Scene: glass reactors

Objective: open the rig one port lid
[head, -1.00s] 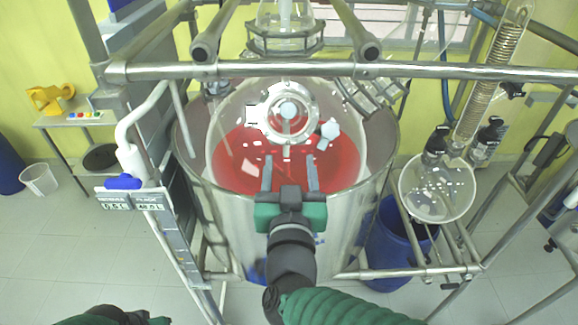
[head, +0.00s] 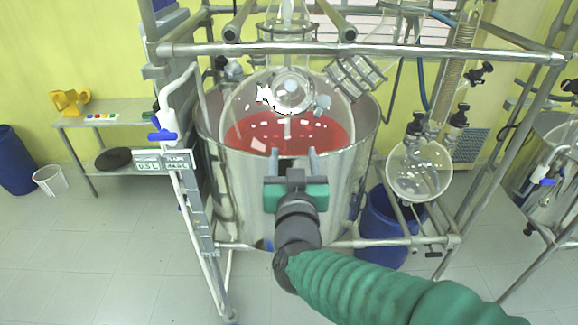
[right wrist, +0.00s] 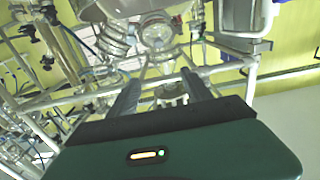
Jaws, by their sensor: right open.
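The rig one vessel (head: 345,170) is a large clear jacketed reactor with red liquid, in the middle of the head view. The round port lid (head: 293,90) sits on its top, with a pale ring and a glassy centre. It looks closed, but glare hides its edge. A small pale knob (head: 322,104) is beside its right edge. My right gripper (head: 294,158) is open and empty at the front of the vessel, nearer to me than the lid and apart from it. In the right wrist view, its two fingers (right wrist: 163,88) are spread. My left gripper is out of view.
A round glass flask (head: 420,170) hangs at the right above a blue drum (head: 383,232). A display panel (head: 163,161) stands at the left. The floor in front is clear.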

